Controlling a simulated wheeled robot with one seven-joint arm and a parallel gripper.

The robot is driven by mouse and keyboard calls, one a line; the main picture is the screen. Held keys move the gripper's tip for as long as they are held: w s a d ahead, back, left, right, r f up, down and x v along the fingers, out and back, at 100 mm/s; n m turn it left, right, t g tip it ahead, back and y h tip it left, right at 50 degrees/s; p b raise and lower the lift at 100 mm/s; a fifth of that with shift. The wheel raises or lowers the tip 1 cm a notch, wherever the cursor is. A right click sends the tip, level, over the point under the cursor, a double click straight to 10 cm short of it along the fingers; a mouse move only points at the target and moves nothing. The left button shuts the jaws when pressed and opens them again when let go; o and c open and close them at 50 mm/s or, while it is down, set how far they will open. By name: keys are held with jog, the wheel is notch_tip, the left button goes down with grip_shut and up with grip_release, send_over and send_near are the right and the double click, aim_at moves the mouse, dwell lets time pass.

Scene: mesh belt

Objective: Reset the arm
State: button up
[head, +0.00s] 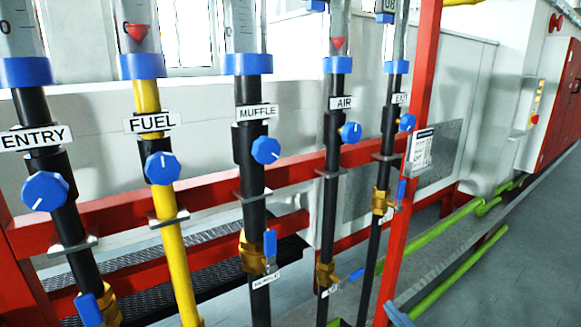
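Neither my arm nor my gripper is in the head view. The view shows a row of upright pipes with labels and blue knobs. The ENTRY knob (45,191) is on a black pipe at the left. The FUEL knob (162,168) is on a yellow pipe. The MUFFLE knob (266,150), the AIR knob (350,132) and a further knob (407,122) at the right are on black pipes. Each knob carries a white pointer line.
A red frame (420,95) runs across and up beside the pipes. Brass valves with blue levers, such as the MUFFLE lever (270,243), sit lower down. Green pipes (450,275) run along the floor at right. Open grey floor (540,240) lies at the far right.

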jog(key=s+d+f+m+h, duration=0.2)
jog(key=s+d+f+m, duration=0.15)
jog(key=s, duration=0.35)
jog(key=s+d+f+m+h, duration=0.1)
jog(key=s+d+f+m, duration=0.15)
jog(key=s+f, duration=0.3)
jog(key=s+d+m+g+h, duration=0.1)
jog(key=s+d, duration=0.1)
jog(key=s, duration=0.6)
jog(key=s+d+g, duration=0.1)
jog(key=s+d, duration=0.2)
jog(key=s, duration=0.6)
jog(key=shift+s+d+r+m+h+p, duration=0.15)
jog(key=shift+d+r+m+h+p, duration=0.2)
jog(key=shift+r+m+h+p, duration=0.05)
dwell(0.8)
